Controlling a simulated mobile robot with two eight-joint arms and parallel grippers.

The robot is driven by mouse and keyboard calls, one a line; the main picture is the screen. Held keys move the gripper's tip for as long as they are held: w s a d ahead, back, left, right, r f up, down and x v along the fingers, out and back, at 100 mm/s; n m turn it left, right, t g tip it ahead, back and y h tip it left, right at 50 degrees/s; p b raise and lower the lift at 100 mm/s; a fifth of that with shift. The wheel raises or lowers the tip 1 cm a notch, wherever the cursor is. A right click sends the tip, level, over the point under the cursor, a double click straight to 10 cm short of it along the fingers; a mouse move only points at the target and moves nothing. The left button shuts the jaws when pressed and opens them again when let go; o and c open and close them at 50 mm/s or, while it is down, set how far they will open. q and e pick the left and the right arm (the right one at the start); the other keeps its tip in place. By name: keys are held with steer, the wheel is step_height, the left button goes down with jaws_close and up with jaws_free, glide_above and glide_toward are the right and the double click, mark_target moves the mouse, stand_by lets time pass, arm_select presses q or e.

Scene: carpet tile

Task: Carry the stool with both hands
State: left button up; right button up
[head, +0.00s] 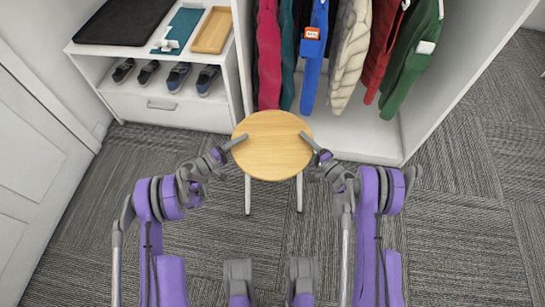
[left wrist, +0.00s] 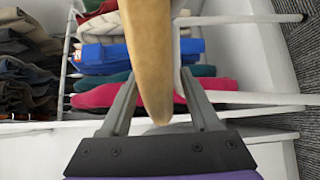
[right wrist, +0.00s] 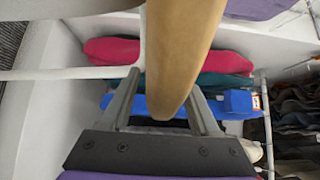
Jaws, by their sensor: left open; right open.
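The stool (head: 272,150) has a round light-wood seat and thin white legs. It stands upright on the carpet in front of the open wardrobe. My left gripper (head: 236,143) is at the seat's left edge in the head view. In the left wrist view the seat's edge (left wrist: 151,50) lies between its open fingers. My right gripper (head: 312,142) is at the seat's right edge. In the right wrist view the seat's edge (right wrist: 180,50) lies between its open fingers. I cannot tell whether any finger touches the wood. The far legs are hidden under the seat.
Behind the stool, several coats and jackets (head: 350,50) hang in a white wardrobe (head: 440,60). A white shoe cabinet (head: 150,112) with shoes and trays stands at the back left. A white door (head: 35,170) is at the left. Carpet (head: 460,220) is clear at the right and in front.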

arm_select(q)
jaws_close()
arm_select(e)
jaws_close()
arm_select(q)
steer(key=shift+w+r, duration=0.1)
arm_select(e)
steer(key=shift+w, duration=0.1)
stand_by(1.1)
